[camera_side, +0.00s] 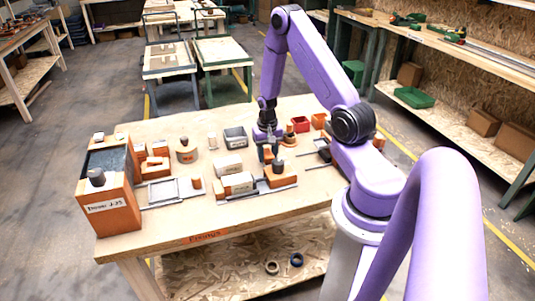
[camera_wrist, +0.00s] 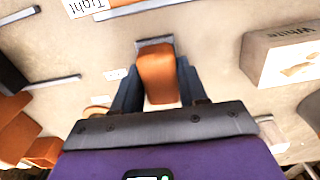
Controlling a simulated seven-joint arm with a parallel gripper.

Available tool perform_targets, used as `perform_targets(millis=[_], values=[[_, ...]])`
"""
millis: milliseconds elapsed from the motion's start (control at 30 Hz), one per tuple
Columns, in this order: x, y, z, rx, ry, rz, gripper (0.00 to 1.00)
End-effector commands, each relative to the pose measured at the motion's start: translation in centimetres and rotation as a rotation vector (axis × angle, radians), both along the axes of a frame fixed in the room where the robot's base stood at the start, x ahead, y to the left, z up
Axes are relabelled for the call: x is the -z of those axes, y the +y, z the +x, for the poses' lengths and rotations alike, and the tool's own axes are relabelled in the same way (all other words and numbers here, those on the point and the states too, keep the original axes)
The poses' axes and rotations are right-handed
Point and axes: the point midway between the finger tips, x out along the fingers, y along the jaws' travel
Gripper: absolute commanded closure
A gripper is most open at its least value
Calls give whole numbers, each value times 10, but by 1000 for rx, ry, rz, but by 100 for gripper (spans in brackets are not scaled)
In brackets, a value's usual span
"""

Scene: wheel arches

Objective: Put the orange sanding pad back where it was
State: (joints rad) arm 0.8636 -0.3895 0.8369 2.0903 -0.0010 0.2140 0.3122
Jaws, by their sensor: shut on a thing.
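The orange sanding pad (camera_wrist: 158,75) sits between the two dark fingers of my gripper (camera_wrist: 157,85) in the wrist view. My gripper is shut on it, and a grey edge shows at the pad's far end. In the side view my gripper (camera_side: 267,153) points down over the back middle of the workbench (camera_side: 160,225), just behind an orange block with a dark knob (camera_side: 281,177).
A white-labelled box (camera_wrist: 285,57) stands right of the pad in the wrist view. In the side view, a grey bin (camera_side: 236,138) and a red bin (camera_side: 300,124) flank my gripper. A tall orange box (camera_side: 108,192) stands at the left edge. The bench's front strip is mostly clear.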

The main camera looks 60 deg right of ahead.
Motion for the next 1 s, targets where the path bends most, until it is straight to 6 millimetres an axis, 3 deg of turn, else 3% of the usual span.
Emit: perform_targets(millis=[300,333,400,767,1000], values=[[3,0,0,1,1,1,86],[3,0,0,1,0,0,51],[2,0,0,1,0,0,32],[0,0,0,0,-1,-1,32],[-26,-1,1,1,-4,-3,32]])
